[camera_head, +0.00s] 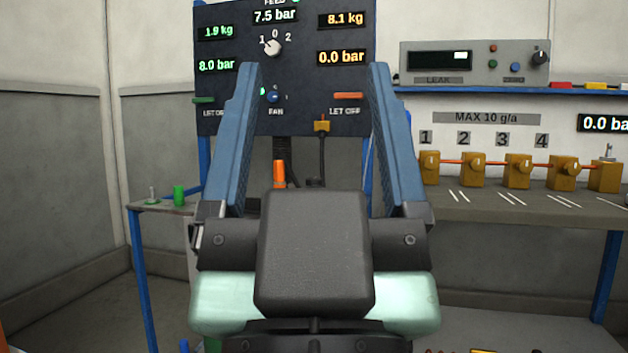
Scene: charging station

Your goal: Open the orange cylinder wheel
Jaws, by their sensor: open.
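My gripper (310,75) is in the middle of the view, its two blue fingers spread wide and pointing up in front of the dark panel. The gap between them is empty. Behind that gap, a small upright orange piece (279,173) shows just above my gripper's black body. I cannot tell whether it belongs to the orange cylinder. No orange wheel shows clearly; my gripper's body hides what lies below that piece.
A dark gauge panel (275,95) with readouts and knobs stands behind my gripper. At right, a bench (470,207) carries a row of orange-brown valve blocks (518,171). At left, a small table (150,204) holds a green cylinder (179,195). Floor shows at lower left.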

